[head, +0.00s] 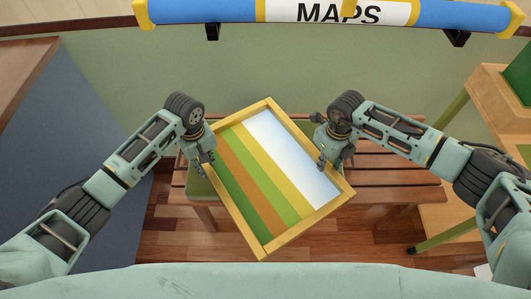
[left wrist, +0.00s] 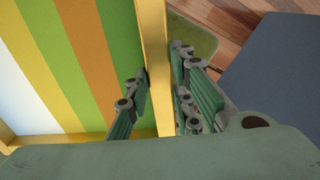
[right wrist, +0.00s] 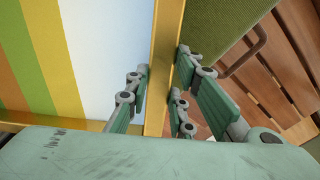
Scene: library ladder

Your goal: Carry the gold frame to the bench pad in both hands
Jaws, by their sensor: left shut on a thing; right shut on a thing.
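The gold frame (head: 246,239) holds a striped picture in green, orange, yellow and pale blue. It is held up in front of the bench, turned askew in the head view. My left gripper (head: 203,160) is shut on its left side bar, which also shows in the left wrist view (left wrist: 153,60). My right gripper (head: 325,155) is shut on its right side bar, seen in the right wrist view (right wrist: 163,60). The green bench pad (head: 199,187) shows at the frame's left edge and also in the left wrist view (left wrist: 192,35); the frame hides most of it.
The slatted wooden bench (head: 395,180) extends right of the frame, with bare slats there. A blue tube marked MAPS (head: 440,15) crosses the top. A wooden unit with green legs (head: 495,105) stands at right. A blue-grey surface (head: 75,150) lies at left.

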